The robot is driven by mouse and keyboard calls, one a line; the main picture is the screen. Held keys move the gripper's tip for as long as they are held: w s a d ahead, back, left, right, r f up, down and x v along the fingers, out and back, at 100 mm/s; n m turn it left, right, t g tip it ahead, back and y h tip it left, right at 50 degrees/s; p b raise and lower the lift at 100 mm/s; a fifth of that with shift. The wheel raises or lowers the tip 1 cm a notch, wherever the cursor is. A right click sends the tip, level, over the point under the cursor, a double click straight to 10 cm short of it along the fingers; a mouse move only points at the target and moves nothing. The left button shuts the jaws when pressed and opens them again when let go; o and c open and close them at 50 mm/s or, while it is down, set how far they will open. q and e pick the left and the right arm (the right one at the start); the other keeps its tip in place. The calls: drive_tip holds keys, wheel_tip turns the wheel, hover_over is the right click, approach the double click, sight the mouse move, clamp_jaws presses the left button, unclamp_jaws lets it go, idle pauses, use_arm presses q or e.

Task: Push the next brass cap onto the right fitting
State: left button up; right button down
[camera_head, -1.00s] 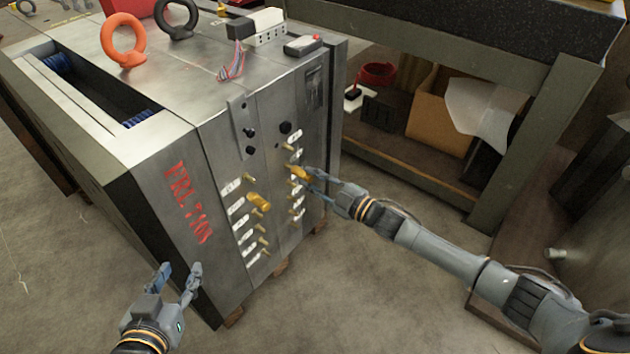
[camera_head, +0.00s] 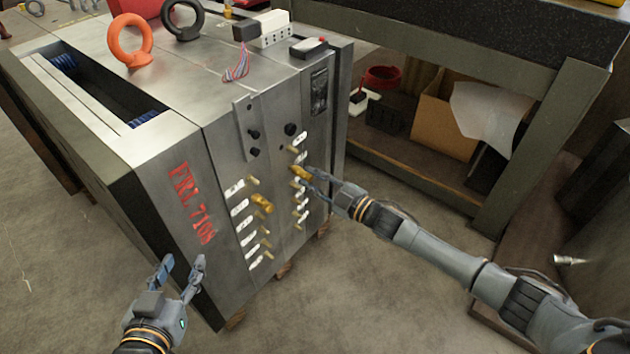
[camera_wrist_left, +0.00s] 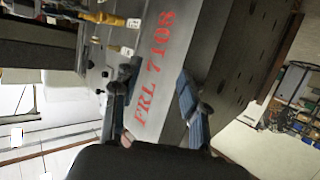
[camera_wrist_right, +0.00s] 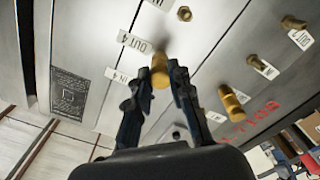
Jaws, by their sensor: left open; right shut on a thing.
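A brass cap (camera_head: 299,171) is at the right column of fittings on the mould's front face. My right gripper (camera_head: 308,180) is shut on this cap; in the right wrist view the cap (camera_wrist_right: 160,70) sits between the fingertips, close to the face beside an "OUT" label. Whether it is fully seated cannot be told. Another brass cap (camera_head: 262,203) is on a fitting in the left column; it also shows in the right wrist view (camera_wrist_right: 231,100). My left gripper (camera_head: 181,266) is open and empty, in front of the mould's lower left corner.
The steel mould (camera_head: 160,160) carries red FRL 7108 lettering. Several small bare brass fittings with white labels line both columns. An orange lifting eye (camera_head: 131,58) and a white connector block (camera_head: 270,28) are on top. A workbench (camera_head: 500,130) stands behind right. The floor in front is clear.

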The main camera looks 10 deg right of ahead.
use_arm(q)
drive_tip(key=shift+d+r, duration=0.1)
use_arm(e)
drive_tip(key=shift+w+a, duration=0.1)
drive_tip(key=shift+w, duration=0.05)
drive_tip(key=shift+w+a, duration=0.15)
drive_tip(key=shift+w, duration=0.1)
use_arm(q)
drive_tip(key=shift+w+d+r+t, duration=0.1)
drive_tip(key=shift+w+r+t, duration=0.25)
drive_tip(key=shift+r, duration=0.2)
use_arm(e)
drive_tip(key=c, duration=1.1)
unclamp_jaws()
drive_tip(key=shift+a, duration=0.1)
drive_tip(key=shift+o, duration=0.3)
drive_tip(key=o, duration=0.3)
use_arm(q)
drive_tip(key=shift+s+f, duration=0.1)
